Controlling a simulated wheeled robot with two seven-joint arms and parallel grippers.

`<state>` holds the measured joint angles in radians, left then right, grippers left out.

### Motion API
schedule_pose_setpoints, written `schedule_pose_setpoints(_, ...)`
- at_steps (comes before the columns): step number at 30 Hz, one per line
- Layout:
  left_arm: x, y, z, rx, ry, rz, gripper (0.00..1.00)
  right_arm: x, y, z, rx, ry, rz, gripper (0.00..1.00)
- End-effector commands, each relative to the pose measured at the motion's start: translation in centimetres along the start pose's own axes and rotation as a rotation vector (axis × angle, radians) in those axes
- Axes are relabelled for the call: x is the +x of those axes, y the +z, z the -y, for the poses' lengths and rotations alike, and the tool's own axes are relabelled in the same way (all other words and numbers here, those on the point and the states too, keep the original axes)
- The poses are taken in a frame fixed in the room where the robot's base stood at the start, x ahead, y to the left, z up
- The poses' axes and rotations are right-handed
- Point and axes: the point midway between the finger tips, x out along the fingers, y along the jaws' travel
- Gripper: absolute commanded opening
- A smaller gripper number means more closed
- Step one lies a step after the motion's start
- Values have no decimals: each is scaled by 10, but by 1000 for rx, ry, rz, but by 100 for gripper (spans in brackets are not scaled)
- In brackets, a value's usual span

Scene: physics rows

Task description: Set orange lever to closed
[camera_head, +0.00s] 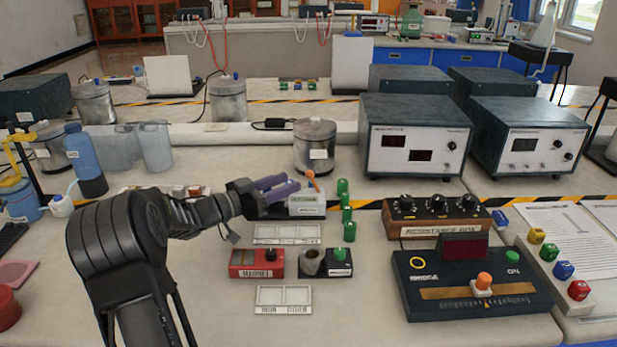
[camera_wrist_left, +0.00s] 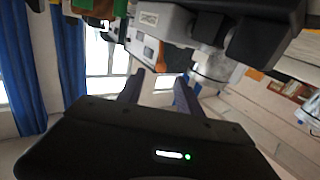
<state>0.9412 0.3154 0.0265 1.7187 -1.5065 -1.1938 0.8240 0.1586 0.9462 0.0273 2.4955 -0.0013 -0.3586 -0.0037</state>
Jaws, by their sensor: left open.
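The orange lever (camera_head: 313,182) is a thin stick with a round tip, standing up and leaning slightly left in the head view. It rises from a small grey-white box (camera_head: 307,203) with a label on its front. My left gripper (camera_head: 290,184) is open, its purple fingers pointing right, just left of the lever and over the box's left side. A small gap seems to separate the fingertips from the lever. My right gripper is not in view.
In front are a white tray (camera_head: 287,234), a red box (camera_head: 256,264) and the black bridge device (camera_head: 425,306). A resistance box (camera_head: 436,218) is at the right.

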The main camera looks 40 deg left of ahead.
Motion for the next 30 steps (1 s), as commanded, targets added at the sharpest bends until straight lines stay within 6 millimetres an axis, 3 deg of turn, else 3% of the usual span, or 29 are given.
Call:
schedule_pose_setpoints(16, 6, 2, 0, 0, 1, 0, 42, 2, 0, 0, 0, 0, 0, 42)
schedule_pose_setpoints(30, 69, 2, 0, 0, 1, 0, 42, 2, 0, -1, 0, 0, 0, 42)
